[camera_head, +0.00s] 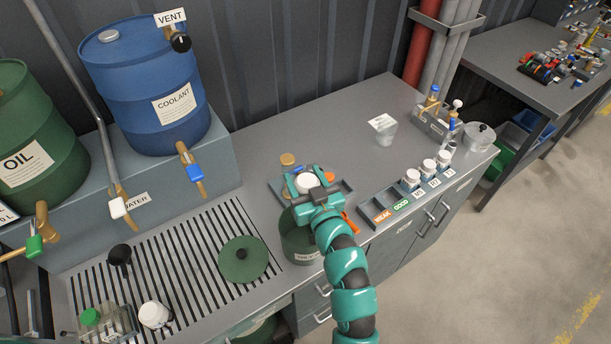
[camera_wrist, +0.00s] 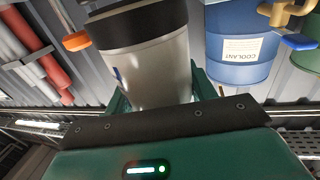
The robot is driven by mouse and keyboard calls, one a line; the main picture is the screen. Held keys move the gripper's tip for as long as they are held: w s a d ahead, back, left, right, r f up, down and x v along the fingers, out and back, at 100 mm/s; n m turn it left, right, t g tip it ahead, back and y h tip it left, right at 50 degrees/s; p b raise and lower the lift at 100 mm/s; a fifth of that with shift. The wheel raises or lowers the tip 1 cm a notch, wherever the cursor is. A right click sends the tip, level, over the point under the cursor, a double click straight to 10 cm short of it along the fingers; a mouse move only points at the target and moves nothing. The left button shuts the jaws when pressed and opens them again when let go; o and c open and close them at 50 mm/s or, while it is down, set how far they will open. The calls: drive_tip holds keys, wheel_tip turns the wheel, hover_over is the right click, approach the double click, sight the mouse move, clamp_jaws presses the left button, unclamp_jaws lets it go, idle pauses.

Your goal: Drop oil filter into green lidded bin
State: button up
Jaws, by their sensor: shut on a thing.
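My gripper (camera_head: 308,184) is shut on a white cylinder with a black end band, which looks like the oil filter (camera_head: 307,180). In the wrist view the filter (camera_wrist: 150,68) fills the space between the teal fingers. A green bin (camera_head: 297,243) with a white label stands on the counter just under and in front of my gripper in the head view. My gripper and arm hide most of its mouth, so I cannot tell whether the filter is over it. A round green lid with a dark knob (camera_head: 243,259) lies apart, left of the bin, on the slatted drain.
A tray with compartments (camera_head: 347,186) lies behind my gripper. A labelled rack with white-capped jars (camera_head: 412,193) stands to the right. A blue coolant drum (camera_head: 145,85) and a green oil drum (camera_head: 35,130) stand at the left. The counter behind the tray is mostly clear.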

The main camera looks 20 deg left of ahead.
drive_tip(key=shift+f+b, duration=1.05)
drive_tip(key=shift+f, duration=1.7)
drive_tip(key=o, duration=1.2)
drive_tip(key=shift+s+d, duration=0.1)
drive_tip(key=shift+p+v, duration=1.25)
drive_tip(key=shift+v, duration=7.3)
